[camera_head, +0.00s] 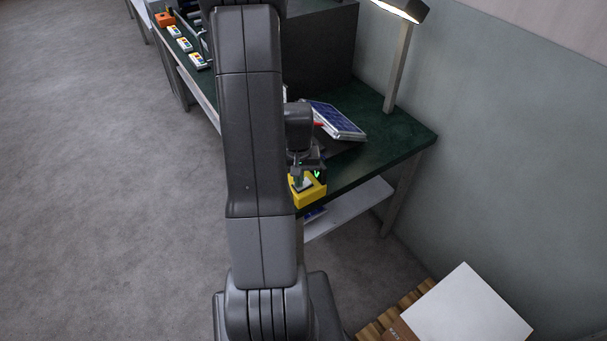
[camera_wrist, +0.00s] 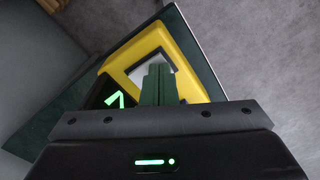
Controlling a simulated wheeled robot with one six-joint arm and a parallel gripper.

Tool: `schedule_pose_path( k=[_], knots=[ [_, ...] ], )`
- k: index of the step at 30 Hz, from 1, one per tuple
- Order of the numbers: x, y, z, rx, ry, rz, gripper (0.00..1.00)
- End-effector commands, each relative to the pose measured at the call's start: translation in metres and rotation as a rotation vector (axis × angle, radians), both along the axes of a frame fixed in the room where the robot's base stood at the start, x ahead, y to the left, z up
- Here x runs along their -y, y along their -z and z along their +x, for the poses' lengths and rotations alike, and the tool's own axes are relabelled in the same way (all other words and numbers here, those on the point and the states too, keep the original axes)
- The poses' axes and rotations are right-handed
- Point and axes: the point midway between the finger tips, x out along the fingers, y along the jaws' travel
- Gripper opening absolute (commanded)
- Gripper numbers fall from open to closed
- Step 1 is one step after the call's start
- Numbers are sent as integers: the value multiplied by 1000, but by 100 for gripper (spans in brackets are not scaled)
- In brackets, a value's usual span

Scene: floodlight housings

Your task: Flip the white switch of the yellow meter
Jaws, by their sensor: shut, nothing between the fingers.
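The yellow meter (camera_head: 309,192) sits at the near end of the green-topped bench, and my gripper (camera_head: 299,182) is right over it in the head view. In the wrist view the yellow meter (camera_wrist: 165,48) fills the middle, with a black display showing a green mark (camera_wrist: 115,100). The white switch (camera_wrist: 141,72) is partly hidden behind my gripper fingers (camera_wrist: 158,72). The fingers are shut with nothing between them. They overlap the switch in the picture; I cannot tell if they touch it.
A blue solar panel (camera_head: 338,119) lies tilted on the bench (camera_head: 400,139) behind the meter. A lamp (camera_head: 400,50) stands at the bench's right edge. Several small meters (camera_head: 180,38) sit at the far left. A box with a white top (camera_head: 468,305) is at the lower right.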

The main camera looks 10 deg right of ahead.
Motion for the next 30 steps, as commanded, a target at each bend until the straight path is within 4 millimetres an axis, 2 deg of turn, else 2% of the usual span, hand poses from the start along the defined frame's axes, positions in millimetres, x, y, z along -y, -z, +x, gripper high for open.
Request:
schedule_pose_path(
  k=[5, 30],
  knots=[
    [0, -6, 0, -1, 0, 0, 0],
    [0, -70, 0, -1, 0, 0, 0]
  ],
)
